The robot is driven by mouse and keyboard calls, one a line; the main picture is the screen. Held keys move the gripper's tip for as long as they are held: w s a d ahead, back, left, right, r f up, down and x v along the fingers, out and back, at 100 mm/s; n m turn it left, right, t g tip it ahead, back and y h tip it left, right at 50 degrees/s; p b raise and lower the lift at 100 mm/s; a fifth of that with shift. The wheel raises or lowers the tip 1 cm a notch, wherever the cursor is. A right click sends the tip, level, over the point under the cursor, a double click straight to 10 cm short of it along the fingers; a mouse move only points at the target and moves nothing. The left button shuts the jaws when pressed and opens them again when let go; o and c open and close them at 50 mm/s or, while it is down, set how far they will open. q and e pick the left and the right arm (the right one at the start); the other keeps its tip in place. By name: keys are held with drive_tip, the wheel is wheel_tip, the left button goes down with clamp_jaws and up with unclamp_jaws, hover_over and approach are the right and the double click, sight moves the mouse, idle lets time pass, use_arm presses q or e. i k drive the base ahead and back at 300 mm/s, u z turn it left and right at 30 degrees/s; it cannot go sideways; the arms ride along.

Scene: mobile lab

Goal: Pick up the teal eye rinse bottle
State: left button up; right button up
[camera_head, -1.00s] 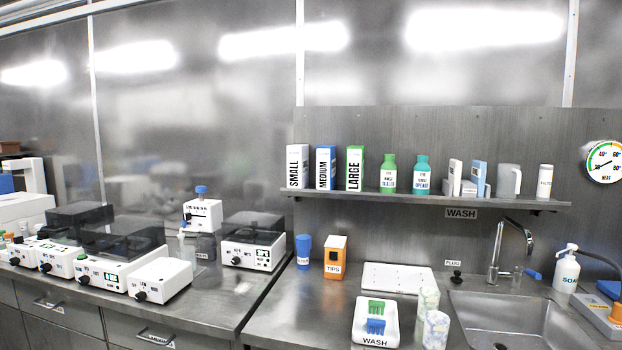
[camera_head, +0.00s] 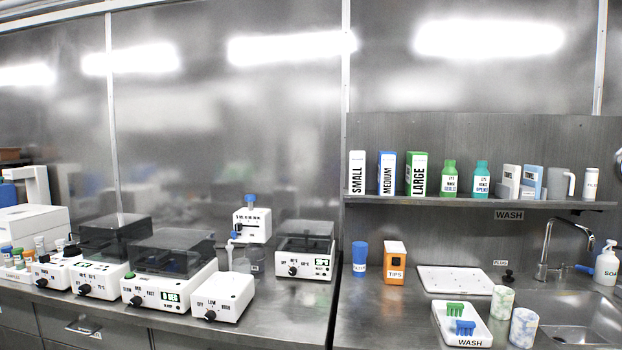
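The teal eye rinse bottle (camera_head: 481,180) stands upright on the wall shelf (camera_head: 420,201) above the sink counter. It has a teal cap and a white label whose lower word seems to read "OPENED". A green bottle (camera_head: 449,179) of the same shape stands just to its left, a small gap apart. Neither of my grippers shows in the head view.
Left of the bottles stand boxes marked SMALL (camera_head: 357,173), MEDIUM (camera_head: 387,174) and LARGE (camera_head: 417,174). Below are an orange tips box (camera_head: 394,264), a white wash tray (camera_head: 462,339), marbled cups (camera_head: 523,328) and the sink (camera_head: 580,309).

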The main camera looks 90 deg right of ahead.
sight(481, 176)
drive_tip(key=z, duration=4.5)
